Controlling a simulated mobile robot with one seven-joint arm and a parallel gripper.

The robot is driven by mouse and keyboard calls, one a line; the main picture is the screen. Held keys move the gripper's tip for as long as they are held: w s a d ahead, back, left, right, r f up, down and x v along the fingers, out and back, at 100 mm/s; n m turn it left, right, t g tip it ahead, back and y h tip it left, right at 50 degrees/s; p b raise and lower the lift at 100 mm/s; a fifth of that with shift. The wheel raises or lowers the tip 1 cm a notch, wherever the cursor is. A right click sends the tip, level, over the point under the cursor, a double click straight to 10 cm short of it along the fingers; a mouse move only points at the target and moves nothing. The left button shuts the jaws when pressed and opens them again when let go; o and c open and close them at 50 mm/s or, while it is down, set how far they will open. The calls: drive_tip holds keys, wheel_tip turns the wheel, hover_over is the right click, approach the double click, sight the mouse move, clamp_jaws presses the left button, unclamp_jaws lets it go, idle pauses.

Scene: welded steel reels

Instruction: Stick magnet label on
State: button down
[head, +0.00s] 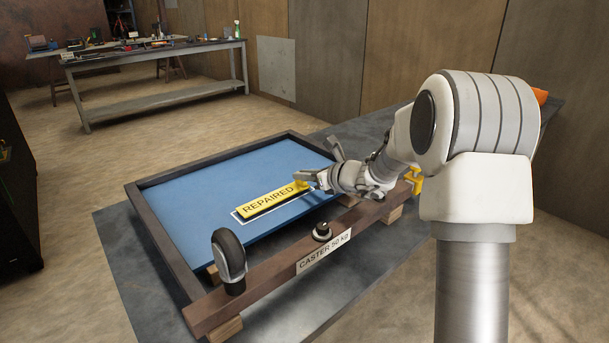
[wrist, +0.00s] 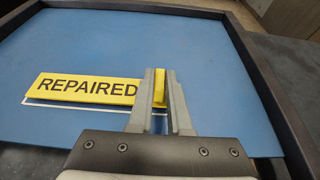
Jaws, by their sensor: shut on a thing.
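The yellow magnet label (head: 267,202) reads "REPAIRED" and lies over a white outline (head: 239,215) on the blue panel (head: 204,196). In the wrist view the label (wrist: 75,88) sits a little above the outline (wrist: 70,104), whose lower edge shows below it. My gripper (head: 308,180) is at the label's right end. In the wrist view my gripper (wrist: 160,76) is shut on a yellow piece between its fingers, at that end of the label. Whether the label touches the panel I cannot tell.
A dark frame (head: 163,248) borders the panel. A caster wheel (head: 229,258) stands at its near corner, and a "CASTER 50 KG" plate (head: 323,252) sits on the near rail. A cluttered workbench (head: 150,56) stands far back.

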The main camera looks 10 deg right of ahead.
drive_tip(key=shift+f+b, duration=0.55)
idle(0.7)
drive_tip(key=c, duration=0.8)
unclamp_jaws()
drive_tip(key=shift+o, duration=0.2)
drive_tip(key=shift+p+v, duration=1.45)
drive_tip(key=shift+v, duration=7.3)
